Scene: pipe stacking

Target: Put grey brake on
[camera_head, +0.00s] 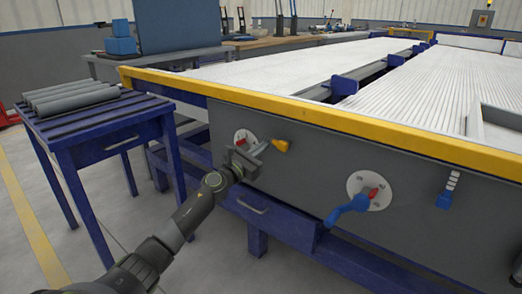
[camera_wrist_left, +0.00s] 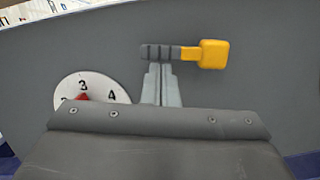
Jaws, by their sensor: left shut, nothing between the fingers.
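A lever with a yellow grip (camera_head: 280,145) is mounted on the grey side panel (camera_head: 320,160) of the machine. In the left wrist view its yellow grip (camera_wrist_left: 213,54) points right, and a grey ribbed strip (camera_wrist_left: 160,52) lies level to its left. My left gripper (camera_head: 262,147) is at the panel beside it; its light-grey fingers (camera_wrist_left: 162,70) are shut and empty, tips at the strip's lower edge. I cannot tell if they touch. A white dial (camera_head: 242,137) with a red pointer sits left of the fingers. No wholly grey brake handle stands out. My right gripper is not in view.
A second dial (camera_head: 368,187) with a blue handle (camera_head: 346,209) and a small blue lever (camera_head: 445,200) are farther right on the panel. A yellow rail (camera_head: 330,119) tops the panel. A blue table (camera_head: 90,126) with grey pipes (camera_head: 75,100) stands left, with open floor around.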

